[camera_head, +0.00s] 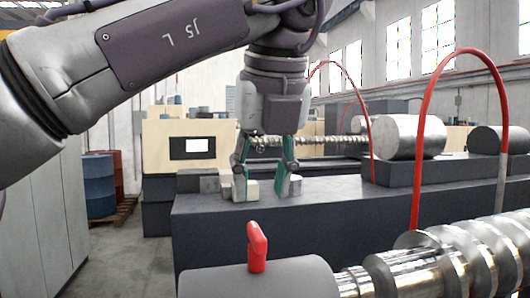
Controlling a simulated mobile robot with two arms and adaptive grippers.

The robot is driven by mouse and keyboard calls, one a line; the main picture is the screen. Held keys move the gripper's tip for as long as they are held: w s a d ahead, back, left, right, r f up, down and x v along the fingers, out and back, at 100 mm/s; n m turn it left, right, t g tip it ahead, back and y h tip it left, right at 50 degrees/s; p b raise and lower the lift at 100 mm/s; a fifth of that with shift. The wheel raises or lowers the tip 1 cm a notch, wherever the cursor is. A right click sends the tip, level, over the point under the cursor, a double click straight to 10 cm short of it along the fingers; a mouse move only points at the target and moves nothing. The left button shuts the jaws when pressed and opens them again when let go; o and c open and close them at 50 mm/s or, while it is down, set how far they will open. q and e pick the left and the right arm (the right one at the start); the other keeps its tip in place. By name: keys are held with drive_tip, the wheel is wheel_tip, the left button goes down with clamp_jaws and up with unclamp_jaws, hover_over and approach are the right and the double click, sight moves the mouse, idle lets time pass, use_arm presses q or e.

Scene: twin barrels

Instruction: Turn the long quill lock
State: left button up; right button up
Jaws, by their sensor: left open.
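A red lever (257,247) stands upright on top of a dark grey cylinder (265,278) in the foreground. It looks like a quill lock; I cannot tell whether it is the long one. My left gripper (265,188) points down, open and empty, above and behind the lever in the picture, over the dark machine bed. It is apart from the lever. My right gripper is not in view.
A shiny large screw (440,268) extends right from the grey cylinder. Red arched hoses (420,110) rise at the right. Metal cylinders (412,137) lie on the dark bed (320,215). A second screw (325,141) lies behind. Blue barrels (97,185) stand at left.

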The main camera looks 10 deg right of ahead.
use_arm(q)
drive_tip(key=v, duration=0.4)
drive_tip(key=shift+r, duration=0.1)
